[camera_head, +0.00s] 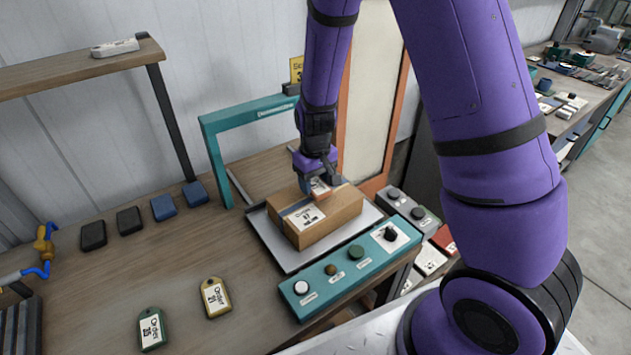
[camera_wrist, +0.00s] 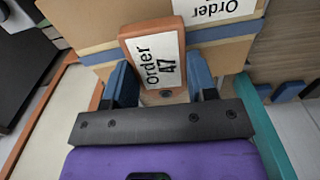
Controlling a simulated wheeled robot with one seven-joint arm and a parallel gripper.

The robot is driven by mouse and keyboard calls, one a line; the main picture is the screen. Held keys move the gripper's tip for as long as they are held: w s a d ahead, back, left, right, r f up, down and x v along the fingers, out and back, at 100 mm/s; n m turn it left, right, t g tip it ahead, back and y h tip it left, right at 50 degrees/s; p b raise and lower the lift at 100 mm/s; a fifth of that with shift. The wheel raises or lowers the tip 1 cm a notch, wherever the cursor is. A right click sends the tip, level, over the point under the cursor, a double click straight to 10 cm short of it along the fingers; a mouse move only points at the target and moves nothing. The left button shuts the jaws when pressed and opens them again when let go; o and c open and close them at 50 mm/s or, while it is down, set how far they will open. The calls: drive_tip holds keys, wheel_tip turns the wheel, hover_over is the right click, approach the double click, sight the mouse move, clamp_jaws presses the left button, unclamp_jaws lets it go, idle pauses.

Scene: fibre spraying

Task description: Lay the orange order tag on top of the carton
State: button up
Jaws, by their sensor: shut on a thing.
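The orange order tag (camera_wrist: 154,60), marked "Order 47", is between the blue fingers of my gripper (camera_wrist: 160,85) in the wrist view. My gripper is shut on it. In the head view my gripper (camera_head: 318,187) is right over the back part of the carton, and the tag (camera_head: 320,190) shows small under it. The brown carton (camera_head: 335,215) has a blue band and a white order label on its top. It sits on a pale plate within the teal frame's station. I cannot tell whether the tag touches the carton top.
A teal button panel (camera_head: 352,262) stands in front of the carton. A teal arch (camera_head: 215,150) rises behind it. A green tag (camera_head: 151,328) and a yellow tag (camera_head: 215,297) lie on the bench (camera_head: 100,285) at left. Several dark and blue blocks line its back.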

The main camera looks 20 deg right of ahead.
drive_tip(key=shift+s+f, duration=0.2)
drive_tip(key=shift+f, duration=1)
drive_tip(key=shift+f, duration=0.1)
drive_tip(key=o, duration=0.9)
wheel_tip(320, 180, up, 12)
drive_tip(key=r, duration=0.1)
wheel_tip(320, 180, up, 15)
drive_tip(key=m+t+y, duration=0.1)
drive_tip(key=t, duration=0.2)
hover_over(316, 185)
drive_tip(key=s+d, duration=0.4)
drive_tip(key=s, duration=0.5)
drive_tip(key=s+d+r, duration=0.1)
drive_tip(key=s+r, duration=0.1)
drive_tip(key=s, duration=0.2)
drive_tip(key=s+d+r+t, duration=0.1)
drive_tip(key=s+r, duration=0.2)
drive_tip(key=s, duration=0.2)
drive_tip(key=s+d+r+m+t+h, duration=0.1)
drive_tip(key=s+r, duration=0.1)
drive_tip(key=s, duration=0.2)
drive_tip(key=shift+s+r, duration=0.2)
drive_tip(key=shift+s, duration=0.15)
